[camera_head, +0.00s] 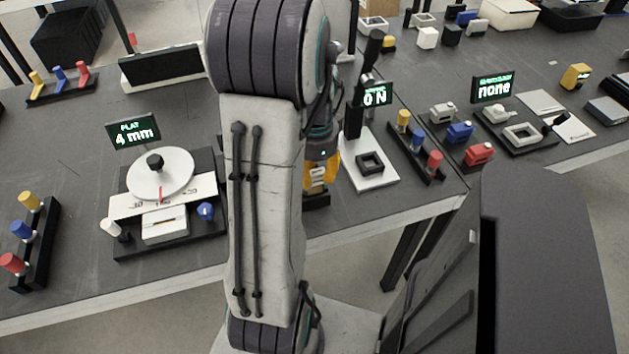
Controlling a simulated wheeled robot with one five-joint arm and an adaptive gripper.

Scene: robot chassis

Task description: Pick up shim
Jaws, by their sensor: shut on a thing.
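My gripper (319,182) hangs just right of my forearm, with orange fingers and a dark body partly hidden behind the arm. It is shut on a small pale piece (317,176), which I take to be the shim. The fingers cover most of this piece, so its full shape is hidden. A small dark block (317,198) shows right below the fingers on the dark bench. I cannot tell whether the piece touches it.
A dial station (160,173) with a "4 mm" display (134,132) stands left. A white plate (382,180) with a black square frame is close at right. A peg rack (415,150) and "none" display (493,88) stand farther right. The bench's front edge is near.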

